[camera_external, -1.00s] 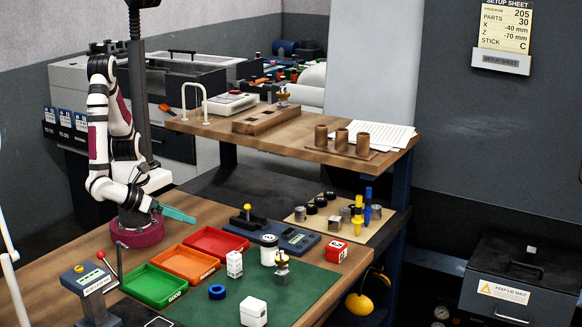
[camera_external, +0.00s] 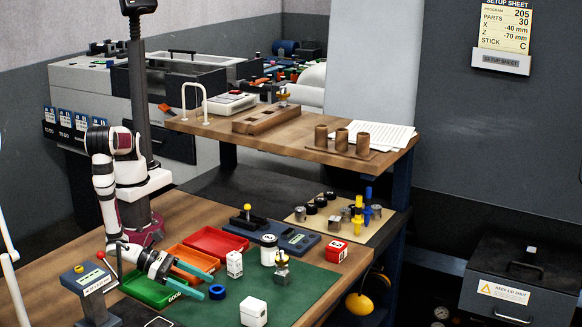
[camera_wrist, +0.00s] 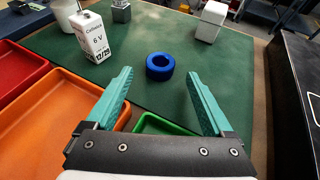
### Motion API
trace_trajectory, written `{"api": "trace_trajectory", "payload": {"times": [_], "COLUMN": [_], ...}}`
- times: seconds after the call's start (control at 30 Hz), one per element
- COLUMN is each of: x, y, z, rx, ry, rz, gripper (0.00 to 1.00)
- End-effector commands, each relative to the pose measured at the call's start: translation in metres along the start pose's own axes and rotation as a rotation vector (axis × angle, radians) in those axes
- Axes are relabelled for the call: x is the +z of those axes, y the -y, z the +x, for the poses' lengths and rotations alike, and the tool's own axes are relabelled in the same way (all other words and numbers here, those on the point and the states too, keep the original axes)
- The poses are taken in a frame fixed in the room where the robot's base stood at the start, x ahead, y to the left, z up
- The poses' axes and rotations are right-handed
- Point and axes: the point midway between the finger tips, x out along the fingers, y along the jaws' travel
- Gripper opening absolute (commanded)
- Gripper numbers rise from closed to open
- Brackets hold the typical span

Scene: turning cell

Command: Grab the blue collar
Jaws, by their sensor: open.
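The blue collar (camera_external: 217,292) is a short thick ring lying flat on the green mat (camera_external: 302,293). In the wrist view the collar (camera_wrist: 160,66) lies ahead of my gripper (camera_wrist: 158,82), roughly centred between the two teal fingers but a little beyond their tips. My gripper also shows in the external view (camera_external: 204,284), reaching over the green tray (camera_external: 150,298) towards the collar. Its fingers are spread apart with nothing between them, and the collar is fully visible in the wrist view.
An orange tray (camera_wrist: 40,118) and a red tray (camera_wrist: 14,68) lie left of my gripper. Another white block (camera_wrist: 210,22) stands at the far right. The mat around the collar is clear.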

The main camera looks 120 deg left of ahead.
Motion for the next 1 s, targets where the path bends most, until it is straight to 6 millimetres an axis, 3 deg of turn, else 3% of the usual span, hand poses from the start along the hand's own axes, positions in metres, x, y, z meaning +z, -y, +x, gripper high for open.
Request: {"api": "trace_trajectory", "payload": {"times": [0.13,0.33,0.8,1.0], "x": [0.000,0.000,0.000,0.001], "y": [0.000,0.000,0.000,0.000], "z": [0.020,0.021,0.021,0.021], "rx": [0.001,-0.001,0.000,0.000], "ry": [0.001,0.001,0.001,0.001], "rz": [-0.001,0.000,0.000,0.000], "gripper": [0.86,0.86,0.03,0.00]}}
